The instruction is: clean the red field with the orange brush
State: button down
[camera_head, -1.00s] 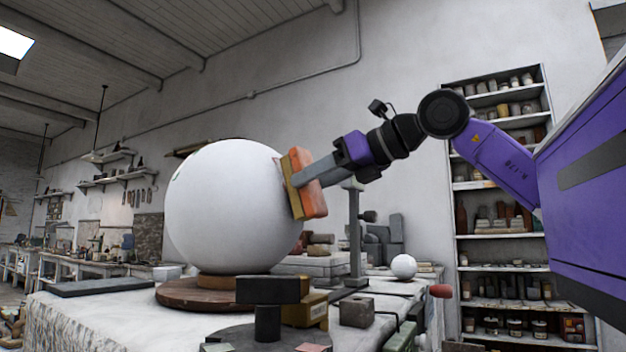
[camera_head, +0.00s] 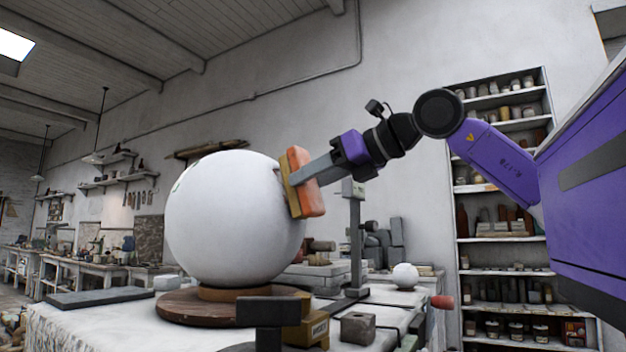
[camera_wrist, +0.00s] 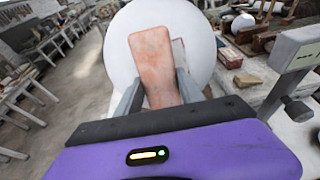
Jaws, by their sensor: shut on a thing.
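A large white sphere (camera_head: 225,215) stands on a round brown turntable on the table. My gripper (camera_head: 301,178) is shut on the orange brush (camera_head: 309,182), which has a tan bristle side (camera_head: 291,187) turned toward the sphere. The bristles are at the sphere's upper right side and appear to touch it. In the wrist view the brush (camera_wrist: 154,62) sits between both fingers, in front of the sphere (camera_wrist: 122,60). A small patch with a faint reddish edge, perhaps the red field (camera_wrist: 179,52), shows just right of the brush; the brush hides the rest.
A grey post stand (camera_head: 355,235) rises right of the sphere. A small white sphere (camera_head: 405,275) and several blocks lie on the table's right side. A dark block on a stand (camera_head: 268,312) is at the front. A tall shelf (camera_head: 500,230) stands behind on the right.

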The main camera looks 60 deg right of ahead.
jog(key=shift+w+a+r+p, duration=0.1)
jog(key=shift+w+r+p, duration=0.1)
jog(key=shift+r, duration=0.2)
jog(key=shift+w+a+r+p, duration=0.1)
jog(key=shift+w+r+p, duration=0.1)
jog(key=shift+r, duration=0.2)
jog(key=shift+f, duration=0.15)
jog(key=shift+f+b, duration=0.2)
jog(key=shift+b, duration=0.15)
jog(key=shift+s+f+b, duration=0.3)
jog(key=shift+f+b, duration=0.25)
jog(key=shift+f, duration=0.05)
jog(key=shift+s+f+b, duration=0.3)
jog(key=shift+f+b, duration=0.2)
jog(key=shift+f, duration=0.1)
jog(key=shift+s+f+b, duration=0.3)
jog(key=shift+f+b, duration=0.25)
jog(key=shift+f, duration=0.05)
jog(key=shift+w+d, duration=0.1)
